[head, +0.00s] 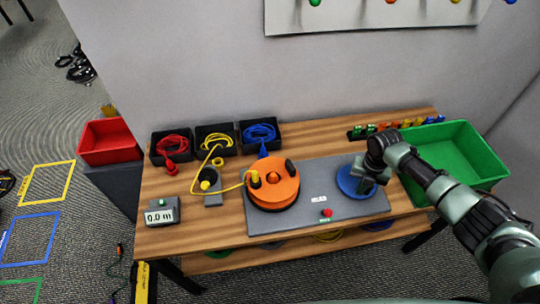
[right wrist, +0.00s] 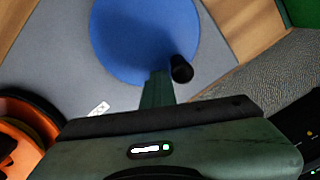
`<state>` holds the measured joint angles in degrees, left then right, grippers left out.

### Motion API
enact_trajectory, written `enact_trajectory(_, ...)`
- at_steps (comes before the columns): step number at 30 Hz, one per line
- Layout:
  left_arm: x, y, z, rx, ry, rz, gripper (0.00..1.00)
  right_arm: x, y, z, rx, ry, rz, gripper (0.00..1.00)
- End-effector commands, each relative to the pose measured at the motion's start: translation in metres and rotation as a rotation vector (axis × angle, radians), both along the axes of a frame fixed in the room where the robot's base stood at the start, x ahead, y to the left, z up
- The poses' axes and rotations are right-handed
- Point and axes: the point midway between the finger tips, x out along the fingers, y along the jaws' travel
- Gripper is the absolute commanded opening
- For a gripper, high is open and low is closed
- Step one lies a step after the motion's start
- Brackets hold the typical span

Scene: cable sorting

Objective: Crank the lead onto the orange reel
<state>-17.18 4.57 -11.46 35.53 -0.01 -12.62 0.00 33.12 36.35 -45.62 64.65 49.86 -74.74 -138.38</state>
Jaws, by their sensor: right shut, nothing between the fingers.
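The orange reel (head: 273,184) lies flat on the grey mat, with a black crank knob (head: 290,168) on its right side. A yellow lead (head: 231,187) runs from the middle black bin through a grey guide (head: 212,187) to the reel's left edge. The right wrist view shows part of the orange reel (right wrist: 18,148) at lower left. My right gripper (head: 366,184) is shut and empty over the blue reel (head: 349,180). In the right wrist view its fingers (right wrist: 157,88) are beside the blue reel's black knob (right wrist: 181,69); contact is unclear. My left gripper is out of view.
A meter (head: 160,212) reading 0.0 m stands at front left. Black bins with red (head: 171,146), yellow and blue cables line the back. A red button (head: 327,212) sits on the mat (head: 290,222). A green tray (head: 452,152) is at right, a red bin (head: 107,142) at left.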

Motion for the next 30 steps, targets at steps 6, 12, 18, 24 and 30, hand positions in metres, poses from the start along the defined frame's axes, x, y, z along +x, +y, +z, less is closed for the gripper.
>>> enact_trajectory(6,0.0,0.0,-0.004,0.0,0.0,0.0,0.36,-0.002,-0.015,-0.001,-0.002,0.002,-0.001,0.0)
enact_trajectory(12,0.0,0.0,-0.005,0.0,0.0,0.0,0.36,-0.002,-0.019,0.0,0.0,0.001,0.0,0.0)
enact_trajectory(18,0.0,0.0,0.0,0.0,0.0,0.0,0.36,-0.001,-0.018,0.006,0.001,0.0,0.001,0.0)
enact_trajectory(24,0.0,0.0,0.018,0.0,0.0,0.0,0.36,-0.001,-0.018,0.026,0.0,-0.001,0.001,0.0)
enact_trajectory(30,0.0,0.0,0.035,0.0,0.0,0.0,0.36,-0.001,-0.018,0.046,0.0,-0.001,0.002,0.0)
